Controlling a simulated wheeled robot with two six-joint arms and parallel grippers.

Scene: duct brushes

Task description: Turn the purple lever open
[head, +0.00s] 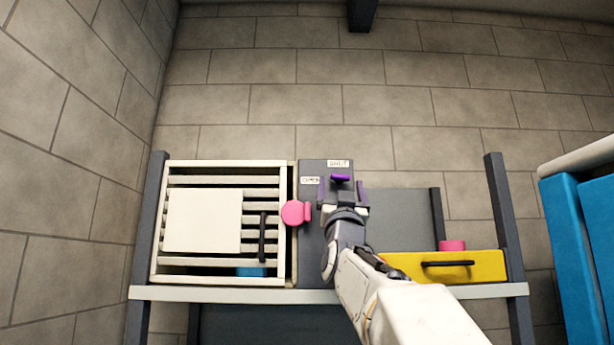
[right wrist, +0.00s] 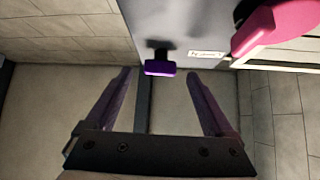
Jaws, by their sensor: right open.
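The purple lever (head: 341,178) sticks out from the front of a dark grey panel (head: 312,240). A white label reading SHUT (head: 338,163) is above it, and a second, smaller label (head: 310,180) is to its left. My right gripper (head: 342,190) is open at the lever, one finger on each side in the head view. In the right wrist view the purple lever (right wrist: 160,67) shows between and just beyond the two open fingertips (right wrist: 162,72); I cannot tell whether they touch it. My left gripper is not in view.
A pink knob (head: 296,213) is left of the panel, beside a white slatted door (head: 262,280) with a black handle. A yellow drawer (head: 475,258) with a pink object (head: 452,245) behind it is at right. A blue structure (head: 575,240) stands far right.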

